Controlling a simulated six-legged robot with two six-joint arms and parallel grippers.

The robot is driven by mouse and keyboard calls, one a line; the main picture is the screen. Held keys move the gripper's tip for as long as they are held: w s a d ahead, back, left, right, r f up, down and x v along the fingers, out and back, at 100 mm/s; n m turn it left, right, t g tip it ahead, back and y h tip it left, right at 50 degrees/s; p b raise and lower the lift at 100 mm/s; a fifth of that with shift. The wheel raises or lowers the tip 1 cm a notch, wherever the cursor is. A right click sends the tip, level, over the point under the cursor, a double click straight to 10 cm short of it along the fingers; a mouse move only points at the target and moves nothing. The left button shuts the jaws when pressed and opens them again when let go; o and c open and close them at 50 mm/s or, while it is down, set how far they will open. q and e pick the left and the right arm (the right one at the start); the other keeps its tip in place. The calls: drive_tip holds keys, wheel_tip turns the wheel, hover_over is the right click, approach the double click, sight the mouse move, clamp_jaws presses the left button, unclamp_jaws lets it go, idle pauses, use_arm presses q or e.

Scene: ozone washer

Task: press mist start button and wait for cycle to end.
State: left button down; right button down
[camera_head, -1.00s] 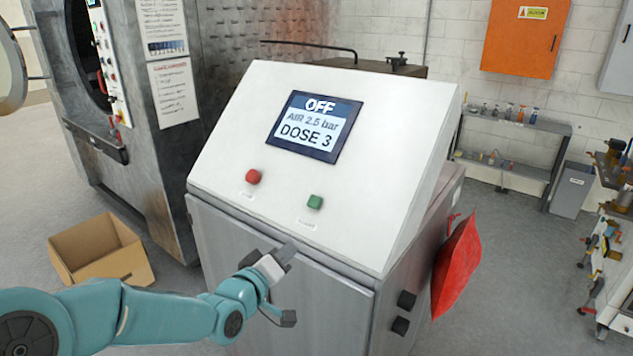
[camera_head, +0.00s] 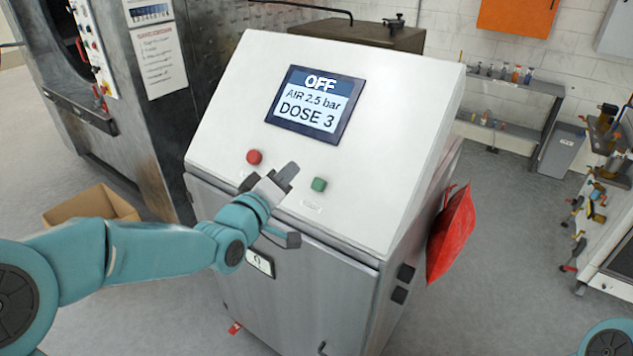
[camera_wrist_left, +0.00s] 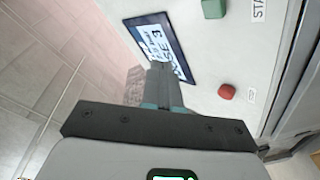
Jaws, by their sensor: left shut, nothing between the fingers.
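A white sloped control panel (camera_head: 390,110) sits on a grey metal cabinet (camera_head: 300,290). Its screen (camera_head: 314,105) reads OFF, AIR 2.5 bar, DOSE 3. Below the screen are a red button (camera_head: 254,157) and a green button (camera_head: 319,184). My left gripper (camera_head: 288,174) is shut and empty, just left of the green button and apart from it in the head view. The left wrist view shows the shut fingers (camera_wrist_left: 162,82) in front of the screen (camera_wrist_left: 157,45), with the green button (camera_wrist_left: 213,8) and the red button (camera_wrist_left: 227,91) beyond. My right gripper is out of view.
A red bag-like item (camera_head: 452,232) hangs on the cabinet's right side. A cardboard box (camera_head: 92,206) lies on the floor at left, near a large metal machine (camera_head: 150,110). A shelf (camera_head: 512,85) with bottles stands at the back right.

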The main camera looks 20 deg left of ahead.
sight(318, 185)
use_arm(q)
drive_tip(key=w+f, duration=0.1)
drive_tip(key=f, duration=0.1)
drive_tip(key=w+d+f+b, duration=0.1)
drive_tip(key=w+f, duration=0.1)
drive_tip(key=w+d+f+b, duration=0.1)
drive_tip(key=w+f, duration=0.1)
drive_tip(key=shift+w, duration=0.2)
drive_tip(key=shift+w+d+f+b, duration=0.15)
drive_tip(key=shift+w+b, duration=0.15)
drive_tip(key=shift+s, duration=0.1)
idle(1.7)
drive_tip(key=shift+w+d+f+b, duration=0.1)
drive_tip(key=shift+w+f+b, duration=0.15)
drive_tip(key=shift+b, duration=0.35)
drive_tip(key=shift+w, duration=0.1)
